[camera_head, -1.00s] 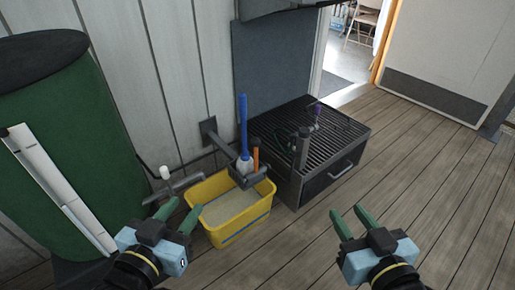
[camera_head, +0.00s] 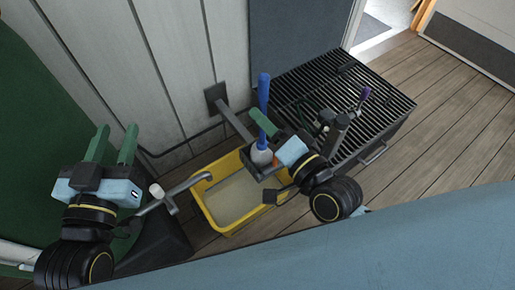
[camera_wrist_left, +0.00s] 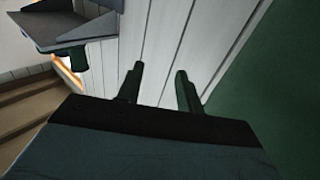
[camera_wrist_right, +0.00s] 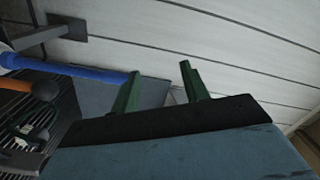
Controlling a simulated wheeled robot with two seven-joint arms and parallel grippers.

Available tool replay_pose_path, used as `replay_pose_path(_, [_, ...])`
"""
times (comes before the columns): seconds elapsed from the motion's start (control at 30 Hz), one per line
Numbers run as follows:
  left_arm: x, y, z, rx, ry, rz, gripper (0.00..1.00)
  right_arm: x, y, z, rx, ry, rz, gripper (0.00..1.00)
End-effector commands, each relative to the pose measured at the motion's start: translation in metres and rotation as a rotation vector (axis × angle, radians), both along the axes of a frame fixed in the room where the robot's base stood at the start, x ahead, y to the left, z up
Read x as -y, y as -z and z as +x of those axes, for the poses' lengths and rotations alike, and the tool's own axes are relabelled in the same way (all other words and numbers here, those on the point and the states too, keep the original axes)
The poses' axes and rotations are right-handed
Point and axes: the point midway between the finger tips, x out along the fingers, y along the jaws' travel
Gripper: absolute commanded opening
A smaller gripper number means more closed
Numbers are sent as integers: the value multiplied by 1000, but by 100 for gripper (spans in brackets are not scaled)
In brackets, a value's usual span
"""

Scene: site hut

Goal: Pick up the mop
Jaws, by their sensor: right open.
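The mop has a blue handle (camera_head: 263,95) that stands upright out of the yellow bucket (camera_head: 212,217), with a pale, rounded part (camera_head: 261,156) low on it. In the right wrist view the blue handle (camera_wrist_right: 85,72) lies left of the fingers, outside the jaws. My right gripper (camera_head: 270,128) is open beside the handle; one green finger shows close to it in the head view, and whether they touch I cannot tell. My left gripper (camera_head: 112,142) is open and empty, in front of the green container at the left, well away from the mop.
A black slatted grill-like box (camera_head: 300,85) stands right of the bucket, with a purple-tipped tool (camera_head: 365,93) above it. A wall bracket (camera_head: 216,97) and pipe reach toward the bucket. A large green container (camera_head: 40,120) fills the left. Plank floor (camera_head: 450,140) is clear at right.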

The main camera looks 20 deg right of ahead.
Motion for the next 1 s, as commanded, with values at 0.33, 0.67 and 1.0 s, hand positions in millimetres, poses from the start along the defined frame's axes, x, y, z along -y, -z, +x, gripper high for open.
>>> replay_pose_path(0.33, [6, -47, -9, 295, 17, -93, 36, 19, 81, 28, -311, 132, 1452, 45])
replay_pose_path(0.67, [6, -65, -17, 407, 24, -130, 36, 41, 128, 37, -344, 254, 1995, 45])
replay_pose_path(1.0, [6, -68, -19, 453, 23, -142, 36, 44, 128, 97, -345, 254, 2003, 45])
